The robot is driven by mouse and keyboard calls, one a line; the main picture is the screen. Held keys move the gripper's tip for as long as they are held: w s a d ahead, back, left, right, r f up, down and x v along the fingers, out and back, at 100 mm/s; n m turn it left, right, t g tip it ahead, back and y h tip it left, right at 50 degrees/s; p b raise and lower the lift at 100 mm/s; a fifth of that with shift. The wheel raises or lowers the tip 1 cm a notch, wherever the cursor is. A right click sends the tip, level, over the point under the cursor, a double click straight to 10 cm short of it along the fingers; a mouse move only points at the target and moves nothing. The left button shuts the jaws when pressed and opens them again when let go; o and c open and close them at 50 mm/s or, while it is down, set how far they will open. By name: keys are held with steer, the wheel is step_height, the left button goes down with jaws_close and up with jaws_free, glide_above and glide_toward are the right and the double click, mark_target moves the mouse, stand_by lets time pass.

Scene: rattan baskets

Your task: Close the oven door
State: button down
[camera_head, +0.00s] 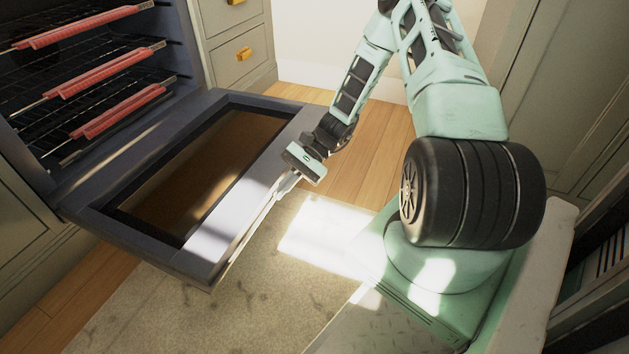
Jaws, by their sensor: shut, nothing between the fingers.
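The oven door (215,215) is hinged along its lower edge and hangs open, lying roughly flat with its glass panel (200,170) facing up. The oven (60,150) stands at the left with its cavity exposed. The door's handle bar (255,222) runs along its outer edge. My gripper (287,187) is shut and empty, pointing down beside the right end of the door's outer edge, close to the handle. I cannot tell whether it touches the handle or the door.
Several wire racks with red edge guards (105,68) are inside the oven. Cabinet drawers (236,50) with yellow pulls stand behind. A pale rug (170,305) covers wood flooring (365,150) in front of the oven. Tall cabinets (565,100) are at the right.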

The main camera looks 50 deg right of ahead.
steer(key=s+d+f+m+t+h+b, duration=0.1)
steer(key=d+f+m+t+h+b, duration=0.35)
steer(key=d+f+m+t, duration=1.3)
steer(key=w+a+r+t+h+p, duration=0.1)
steer(key=w+a+r+p, duration=0.2)
steer(key=w+r, duration=0.5)
steer(key=shift+w+a+m, duration=0.35)
steer(key=shift+w, duration=0.2)
steer(key=shift+r+p, duration=0.1)
steer(key=shift+p, duration=0.2)
